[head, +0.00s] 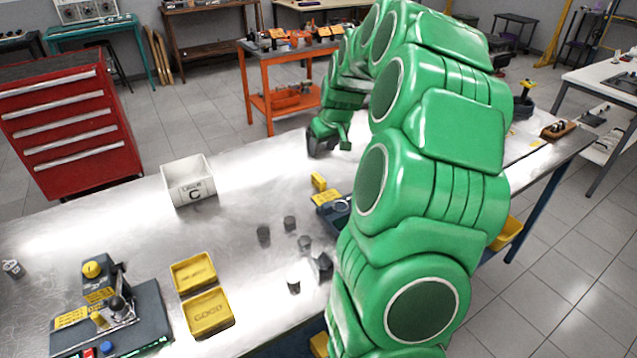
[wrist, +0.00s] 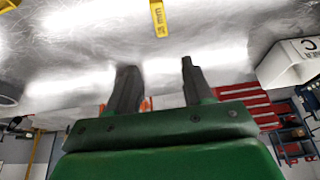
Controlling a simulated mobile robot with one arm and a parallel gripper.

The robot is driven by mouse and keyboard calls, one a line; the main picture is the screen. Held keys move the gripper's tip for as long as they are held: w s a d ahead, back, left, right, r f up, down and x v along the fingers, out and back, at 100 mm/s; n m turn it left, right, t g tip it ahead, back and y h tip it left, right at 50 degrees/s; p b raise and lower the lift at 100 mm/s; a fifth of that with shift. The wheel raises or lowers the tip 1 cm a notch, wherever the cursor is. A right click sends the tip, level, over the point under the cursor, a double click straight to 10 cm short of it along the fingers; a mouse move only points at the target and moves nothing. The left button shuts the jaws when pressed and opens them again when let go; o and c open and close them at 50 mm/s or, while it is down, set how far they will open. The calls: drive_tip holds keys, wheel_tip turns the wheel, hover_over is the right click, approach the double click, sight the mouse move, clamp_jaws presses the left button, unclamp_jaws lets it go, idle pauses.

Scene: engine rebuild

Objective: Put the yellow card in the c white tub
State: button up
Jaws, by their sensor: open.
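The white tub marked C (head: 188,181) stands open at the back left of the metal bench. Its side also shows at the right edge of the wrist view (wrist: 285,66). A yellow piece lettered "mm" (wrist: 158,18), probably this card, shows at the top of the wrist view, beyond my fingertips. My gripper (head: 318,150) is above the bench's back edge, right of the tub. In the wrist view its two fingers (wrist: 156,68) are apart with nothing between them.
Two yellow trays (head: 207,312) and a dark fixture (head: 110,310) are at front left. Bare bench lies between tub and card.

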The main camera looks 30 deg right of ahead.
hover_over(317, 176)
drive_tip(key=s, duration=0.2)
drive_tip(key=f, duration=0.5)
drive_tip(key=shift+s+d, duration=0.1)
drive_tip(key=shift+d, duration=0.15)
drive_tip(key=shift+s+a+x, duration=0.1)
drive_tip(key=shift+s+x, duration=0.05)
drive_tip(key=shift+x, duration=1.75)
drive_tip(key=shift+s+a+x, duration=0.1)
drive_tip(key=shift+x, duration=1.85)
drive_tip(key=shift+f, duration=0.1)
clamp_jaws()
